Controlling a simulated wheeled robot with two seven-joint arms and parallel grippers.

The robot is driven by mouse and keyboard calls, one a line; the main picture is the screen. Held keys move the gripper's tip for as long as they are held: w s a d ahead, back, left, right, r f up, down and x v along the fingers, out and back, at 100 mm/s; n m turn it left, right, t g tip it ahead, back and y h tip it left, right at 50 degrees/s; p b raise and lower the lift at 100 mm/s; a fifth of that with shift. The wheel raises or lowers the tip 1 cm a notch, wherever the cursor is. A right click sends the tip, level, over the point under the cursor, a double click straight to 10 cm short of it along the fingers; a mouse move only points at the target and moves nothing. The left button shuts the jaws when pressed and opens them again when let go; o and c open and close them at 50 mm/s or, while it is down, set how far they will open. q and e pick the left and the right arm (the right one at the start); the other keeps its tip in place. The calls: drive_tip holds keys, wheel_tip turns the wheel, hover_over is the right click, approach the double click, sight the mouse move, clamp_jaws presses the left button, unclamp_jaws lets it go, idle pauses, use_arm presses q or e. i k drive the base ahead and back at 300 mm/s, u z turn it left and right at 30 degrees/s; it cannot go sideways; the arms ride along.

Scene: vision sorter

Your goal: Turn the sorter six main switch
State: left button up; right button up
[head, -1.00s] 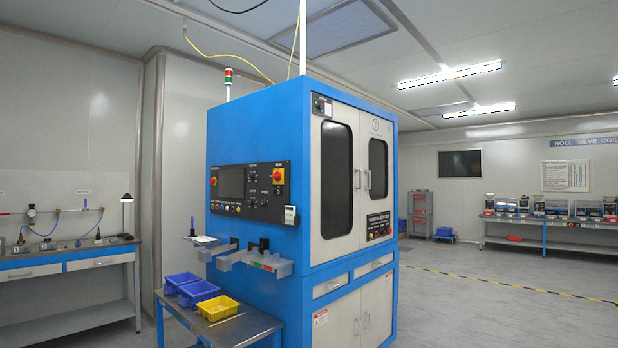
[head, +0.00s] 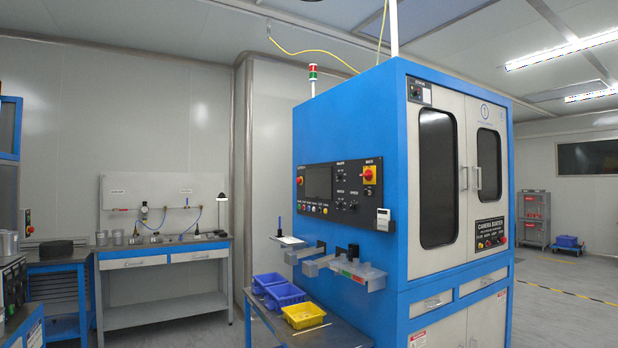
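A tall blue and white sorter cabinet (head: 390,130), labelled camera sorter, stands right of centre in the head view. Its black control panel (head: 341,192) is on the left face, with a screen, small knobs and buttons. A red rotary switch on a yellow plate (head: 369,175) sits at the panel's upper right. A smaller red button shows at the panel's left end. Another small black switch box (head: 419,93) is at the top of the front face. The number of this sorter cannot be read. Neither of my grippers is in view.
A low table (head: 334,334) with blue bins (head: 284,295) and a yellow bin (head: 304,316) stands against the sorter's left side. Grey trays (head: 357,275) jut out below the panel. A workbench (head: 165,256) is on the left. Open floor lies at right.

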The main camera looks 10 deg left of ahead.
sight(368, 175)
drive_tip(key=u, duration=0.3)
drive_tip(key=i, duration=0.9)
drive_tip(key=z, duration=0.15)
